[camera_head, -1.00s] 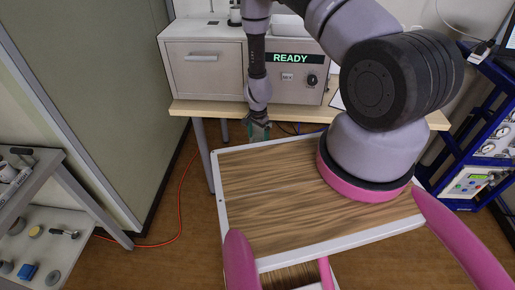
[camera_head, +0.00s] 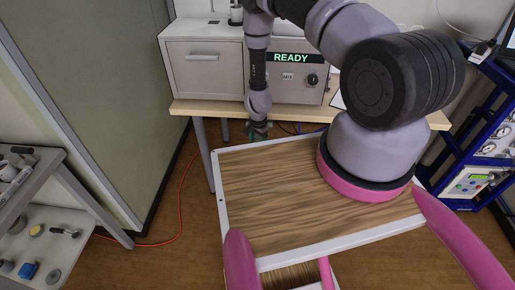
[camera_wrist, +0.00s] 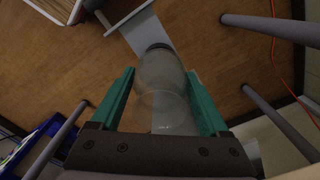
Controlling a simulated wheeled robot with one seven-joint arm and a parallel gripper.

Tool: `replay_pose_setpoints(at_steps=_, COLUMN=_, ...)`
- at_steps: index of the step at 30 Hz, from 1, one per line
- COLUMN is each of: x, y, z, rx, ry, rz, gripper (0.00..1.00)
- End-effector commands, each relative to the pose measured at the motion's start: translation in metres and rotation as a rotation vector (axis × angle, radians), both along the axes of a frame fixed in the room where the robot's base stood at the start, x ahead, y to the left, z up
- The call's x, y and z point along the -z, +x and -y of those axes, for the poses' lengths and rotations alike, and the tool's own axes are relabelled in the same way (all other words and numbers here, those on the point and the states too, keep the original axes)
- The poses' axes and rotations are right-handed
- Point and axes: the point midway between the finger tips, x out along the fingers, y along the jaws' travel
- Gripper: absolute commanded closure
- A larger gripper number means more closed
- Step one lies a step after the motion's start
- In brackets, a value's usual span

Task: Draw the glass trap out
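The glass trap (camera_wrist: 162,85) is a clear, rounded vessel with a dark rim at its far end. In the wrist view it lies between the two green fingers of my gripper (camera_wrist: 161,92), which touch its sides. In the head view my gripper (camera_head: 258,131) hangs at the front edge of the bench, below the analyser (camera_head: 292,75). The trap cannot be made out in the head view.
The analyser, its display reading READY, stands on a wooden bench (camera_head: 200,107) with grey legs. A grey shelf trolley (camera_head: 50,222) is at the left and a blue rack (camera_head: 470,150) at the right. An orange cable (camera_head: 180,200) lies on the floor.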

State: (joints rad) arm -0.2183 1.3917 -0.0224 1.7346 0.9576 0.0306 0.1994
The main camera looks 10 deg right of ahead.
Motion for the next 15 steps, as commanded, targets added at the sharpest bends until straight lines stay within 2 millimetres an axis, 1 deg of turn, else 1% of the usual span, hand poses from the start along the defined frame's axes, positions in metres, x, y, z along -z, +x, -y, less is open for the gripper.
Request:
replay_pose_setpoints(at_steps=1, x=-0.0002, y=0.0, z=-0.0001, rx=0.0, ry=0.0, rz=0.0, gripper=0.37)
replay_pose_setpoints(at_steps=2, x=-0.0002, y=0.0, z=-0.0001, rx=0.0, ry=0.0, rz=0.0, gripper=0.48)
replay_pose_setpoints(at_steps=3, x=-0.0002, y=0.0, z=-0.0002, rx=0.0, ry=0.0, rz=0.0, gripper=0.64)
replay_pose_setpoints(at_steps=5, x=-0.0002, y=0.0, z=-0.0002, rx=0.0, ry=0.0, rz=0.0, gripper=0.86)
replay_pose_setpoints(at_steps=6, x=-0.0002, y=0.0, z=-0.0002, rx=0.0, ry=0.0, rz=0.0, gripper=0.88)
replay_pose_setpoints(at_steps=15, x=-0.0032, y=-0.0002, z=-0.0002, rx=-0.001, ry=0.001, rz=-0.001, gripper=0.88)
